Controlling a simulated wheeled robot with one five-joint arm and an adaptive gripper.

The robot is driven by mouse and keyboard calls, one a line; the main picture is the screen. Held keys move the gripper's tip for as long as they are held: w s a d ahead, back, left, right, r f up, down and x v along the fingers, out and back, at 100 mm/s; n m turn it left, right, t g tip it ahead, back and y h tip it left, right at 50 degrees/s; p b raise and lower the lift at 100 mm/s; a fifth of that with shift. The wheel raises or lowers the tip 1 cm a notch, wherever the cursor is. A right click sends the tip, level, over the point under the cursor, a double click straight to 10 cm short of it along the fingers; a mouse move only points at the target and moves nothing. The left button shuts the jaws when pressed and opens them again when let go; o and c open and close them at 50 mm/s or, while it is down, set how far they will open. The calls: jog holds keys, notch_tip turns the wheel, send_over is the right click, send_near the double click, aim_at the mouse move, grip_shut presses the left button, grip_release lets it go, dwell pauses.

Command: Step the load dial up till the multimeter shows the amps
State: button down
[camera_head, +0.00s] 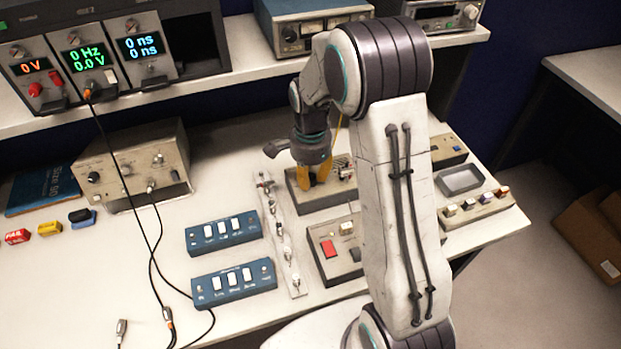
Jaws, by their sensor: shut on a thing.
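My gripper (314,178) points down at a beige unit (322,203) in the middle of the bench. Its yellow fingers are shut on a small part on top of this unit, which looks like the load dial; the fingers hide most of it. No dial marking can be read. At the back left, a display module with an orange readout (34,67) shows 0 V and has red plugs below. I cannot tell whether it is the multimeter. Beside it, a green readout (86,57) shows 0 Hz and 0.0 V, and a blue readout (139,46) shows 0 ns twice.
Two blue switch boxes (222,233) and a strip of connectors (283,240) lie left of my gripper. A box with a red switch (332,252) is in front. Black cables cross the left bench.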

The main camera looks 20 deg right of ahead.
aim_at(310, 177)
jog(key=shift+f+m+b, duration=0.1)
jog(key=shift+m+b, duration=0.25)
jog(key=shift+m, duration=0.95)
jog(key=c, duration=1)
grip_release()
jog(key=shift+o, duration=0.2)
notch_tip(310, 177, up, 12)
